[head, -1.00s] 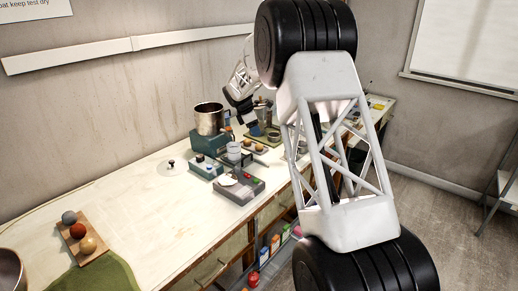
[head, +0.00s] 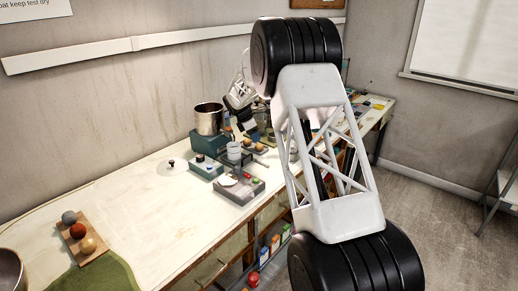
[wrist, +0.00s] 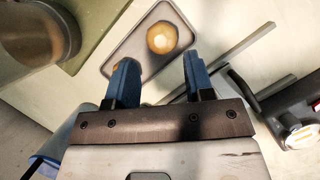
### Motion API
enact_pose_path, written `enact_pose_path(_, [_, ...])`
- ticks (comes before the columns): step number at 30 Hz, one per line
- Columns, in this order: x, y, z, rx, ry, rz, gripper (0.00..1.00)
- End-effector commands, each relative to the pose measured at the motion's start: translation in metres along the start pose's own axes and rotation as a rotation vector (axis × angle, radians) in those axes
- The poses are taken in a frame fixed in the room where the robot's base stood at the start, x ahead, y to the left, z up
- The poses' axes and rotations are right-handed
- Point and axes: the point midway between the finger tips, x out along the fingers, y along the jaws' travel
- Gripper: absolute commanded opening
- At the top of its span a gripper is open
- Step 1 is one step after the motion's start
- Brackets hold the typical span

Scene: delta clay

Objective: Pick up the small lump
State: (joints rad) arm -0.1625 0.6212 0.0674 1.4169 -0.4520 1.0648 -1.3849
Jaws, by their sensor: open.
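Two orange-tan lumps lie on a small grey tray (wrist: 149,70) in the wrist view. One round lump (wrist: 162,37) shows whole, beyond the gap between my fingertips. The other lump (wrist: 119,66) is mostly hidden behind my left finger, so I cannot compare their sizes. My gripper (wrist: 158,64) is open and empty above the tray, with its two blue fingers apart. In the head view, the lumps show small (head: 260,147) beside my gripper (head: 248,124), partly behind the arm.
A metal pot (head: 209,118) on a teal base stands left of the tray. A grey compartment box (head: 240,190) and a teal box (head: 207,168) stand nearer. A wooden board (head: 88,244) with several balls lies far left. The bench's middle is largely clear.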

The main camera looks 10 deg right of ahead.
Motion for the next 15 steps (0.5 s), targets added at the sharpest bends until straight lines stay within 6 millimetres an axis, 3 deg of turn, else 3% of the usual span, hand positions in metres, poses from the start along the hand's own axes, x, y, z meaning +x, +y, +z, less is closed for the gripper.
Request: enact_pose_path(15, [0.009, -0.0005, -0.0002, 0.0, 0.0, -0.001, 0.48])
